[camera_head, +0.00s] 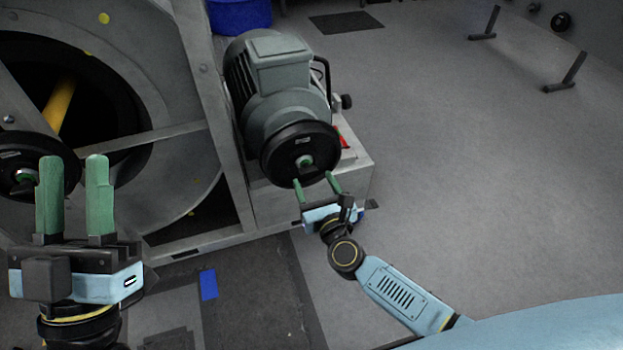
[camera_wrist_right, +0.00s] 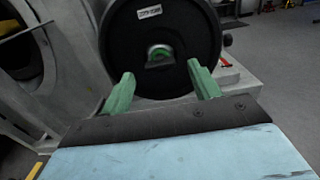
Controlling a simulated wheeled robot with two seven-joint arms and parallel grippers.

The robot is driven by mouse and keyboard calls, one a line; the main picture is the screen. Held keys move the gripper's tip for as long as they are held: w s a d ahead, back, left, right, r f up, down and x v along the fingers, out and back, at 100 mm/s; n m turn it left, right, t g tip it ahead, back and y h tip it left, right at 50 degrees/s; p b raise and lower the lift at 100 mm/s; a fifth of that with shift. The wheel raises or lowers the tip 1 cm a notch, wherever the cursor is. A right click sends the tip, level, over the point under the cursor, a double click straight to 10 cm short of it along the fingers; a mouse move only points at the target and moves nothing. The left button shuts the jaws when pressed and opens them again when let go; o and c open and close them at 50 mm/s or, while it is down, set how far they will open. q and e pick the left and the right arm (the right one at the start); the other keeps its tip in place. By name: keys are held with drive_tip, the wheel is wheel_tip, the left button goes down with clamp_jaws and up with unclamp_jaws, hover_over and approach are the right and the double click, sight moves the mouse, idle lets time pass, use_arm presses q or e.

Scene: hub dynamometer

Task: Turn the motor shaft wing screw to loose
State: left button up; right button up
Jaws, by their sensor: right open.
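The motor (camera_head: 280,90) is a grey-green finned body with a black round disc (camera_head: 277,160) on its front end. The wing screw (camera_head: 304,161) sits at the disc's centre, with a green ring around it. In the right wrist view the wing screw (camera_wrist_right: 160,55) is ahead of and between the fingertips, in the black disc (camera_wrist_right: 185,25). My right gripper (camera_head: 314,181) is open and empty, just below and in front of the wing screw, apart from it. My left gripper (camera_head: 72,165) is open, with nothing visible between its green fingers, at the lower left.
A large grey metal frame with a round drum (camera_head: 160,120) stands at the left. Another black disc (camera_head: 28,172) is partly behind my left gripper. The motor rests on a grey base (camera_head: 275,205) with a red part (camera_head: 343,138).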

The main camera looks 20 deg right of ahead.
sight(307, 169)
use_arm(q)
drive_tip(key=shift+s+a+r+t, duration=0.1)
drive_tip(key=shift+s+r+t, duration=0.1)
drive_tip(key=shift+s+t, duration=0.25)
use_arm(e)
drive_tip(key=shift+w, duration=1.35)
use_arm(q)
drive_tip(key=shift+w, duration=0.1)
use_arm(e)
drive_tip(key=shift+c, duration=0.4)
drive_tip(key=c, duration=0.9)
